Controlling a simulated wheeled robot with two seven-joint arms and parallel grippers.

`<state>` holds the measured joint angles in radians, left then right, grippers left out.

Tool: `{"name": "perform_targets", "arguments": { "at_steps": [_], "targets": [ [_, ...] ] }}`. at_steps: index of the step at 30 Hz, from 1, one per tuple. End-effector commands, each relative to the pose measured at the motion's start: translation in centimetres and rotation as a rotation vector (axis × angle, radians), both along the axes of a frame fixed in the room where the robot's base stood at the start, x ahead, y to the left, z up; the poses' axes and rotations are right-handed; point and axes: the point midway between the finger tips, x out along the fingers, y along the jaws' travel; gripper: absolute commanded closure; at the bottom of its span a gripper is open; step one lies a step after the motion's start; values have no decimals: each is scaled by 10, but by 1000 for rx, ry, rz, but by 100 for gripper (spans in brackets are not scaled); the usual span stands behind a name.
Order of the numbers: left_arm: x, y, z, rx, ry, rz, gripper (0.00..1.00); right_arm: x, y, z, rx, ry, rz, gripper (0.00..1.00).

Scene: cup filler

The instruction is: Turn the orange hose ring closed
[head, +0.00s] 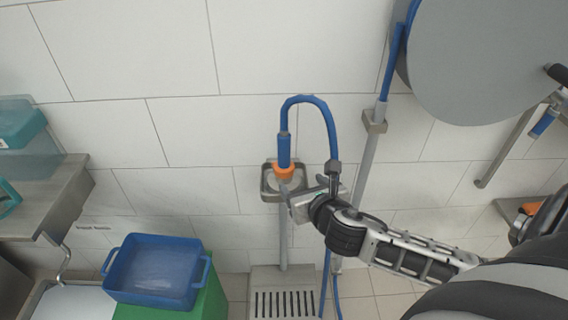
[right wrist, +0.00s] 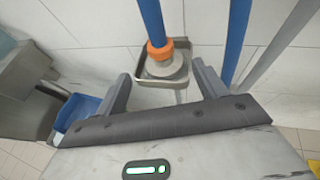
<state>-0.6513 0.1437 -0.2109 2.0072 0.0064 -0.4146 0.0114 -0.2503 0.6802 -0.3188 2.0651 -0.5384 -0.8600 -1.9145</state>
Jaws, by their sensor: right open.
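The orange hose ring (head: 285,172) sits at the lower end of the blue hose nozzle (head: 284,150), above a small square metal tray on the wall. In the right wrist view the orange ring (right wrist: 160,50) is around the hose, just above a round grey piece (right wrist: 166,68). My right gripper (head: 287,193) is just below and beside the ring in the head view. In the right wrist view its two fingers (right wrist: 163,84) are apart with nothing between them, and the ring shows beyond the fingertips. I cannot tell whether they touch anything. My left gripper is not in view.
A post with a slotted grey base (head: 283,279) stands below the tray. A blue tub (head: 155,270) sits on a green block at lower left. A metal counter (head: 62,195) is at far left. A large grey drum (head: 480,60) is at upper right. A hose runs close beside my right gripper.

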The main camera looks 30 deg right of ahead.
Motion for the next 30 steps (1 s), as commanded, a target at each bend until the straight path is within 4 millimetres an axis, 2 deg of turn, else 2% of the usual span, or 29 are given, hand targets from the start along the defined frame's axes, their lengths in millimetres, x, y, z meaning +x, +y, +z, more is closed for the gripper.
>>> {"name": "perform_targets", "arguments": {
  "at_steps": [12, 18, 24, 30],
  "targets": [
    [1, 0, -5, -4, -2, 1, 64, 79, -19, -35, 10, -1, -3, 29],
    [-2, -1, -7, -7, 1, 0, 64, 111, -28, -49, 10, 1, -2, 29],
    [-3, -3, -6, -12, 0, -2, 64, 127, -32, -56, 9, 1, 0, 29],
    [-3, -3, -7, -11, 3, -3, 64, 130, -33, -57, 8, 2, 0, 29]
  ]
}}
